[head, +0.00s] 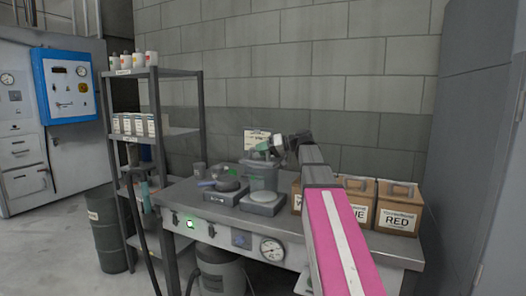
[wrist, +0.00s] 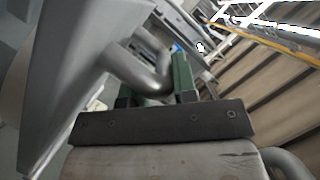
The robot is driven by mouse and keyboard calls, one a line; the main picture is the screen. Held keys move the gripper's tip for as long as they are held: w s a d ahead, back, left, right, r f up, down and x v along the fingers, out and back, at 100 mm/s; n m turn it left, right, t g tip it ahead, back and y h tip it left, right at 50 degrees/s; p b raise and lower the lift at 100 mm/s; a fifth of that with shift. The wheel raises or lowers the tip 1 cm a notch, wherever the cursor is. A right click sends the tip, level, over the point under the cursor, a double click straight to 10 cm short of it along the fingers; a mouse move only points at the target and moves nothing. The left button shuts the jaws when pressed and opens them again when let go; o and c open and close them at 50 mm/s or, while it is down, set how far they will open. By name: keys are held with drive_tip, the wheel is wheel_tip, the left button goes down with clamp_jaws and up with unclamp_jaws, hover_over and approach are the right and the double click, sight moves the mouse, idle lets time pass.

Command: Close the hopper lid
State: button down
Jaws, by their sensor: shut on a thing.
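The hopper appears to be the grey-green bin (head: 264,178) on the workbench, standing on a round-topped base; small parts hide its top in the head view. My gripper (head: 268,148) is just above and at the back of this bin. In the wrist view, my gripper (wrist: 155,82) has green fingers closed on a bent grey tubular handle (wrist: 140,68). The handle joins a broad grey panel (wrist: 72,65) at the left, which looks like the hopper lid and stands steeply tilted in this view. The lid's hinge and its gap to the rim cannot be made out.
The workbench (head: 290,222) also bears a scale-like device (head: 226,190) left of the bin and labelled brown boxes (head: 398,208) at right. A shelf rack (head: 152,130) stands at left, a grey cabinet (head: 472,140) at right. A block wall is close behind.

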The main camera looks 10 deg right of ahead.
drive_tip(key=c, duration=1.1)
unclamp_jaws()
drive_tip(key=shift+s+a+f, duration=0.25)
drive_tip(key=shift+s+a, duration=0.05)
drive_tip(key=shift+s, duration=0.35)
drive_tip(key=shift+o, duration=0.2)
drive_tip(key=shift+w+d, duration=0.1)
drive_tip(key=shift+d+r, duration=0.15)
drive_tip(key=shift+d, duration=0.2)
drive_tip(key=v, duration=1)
drive_tip(key=shift+w, duration=0.1)
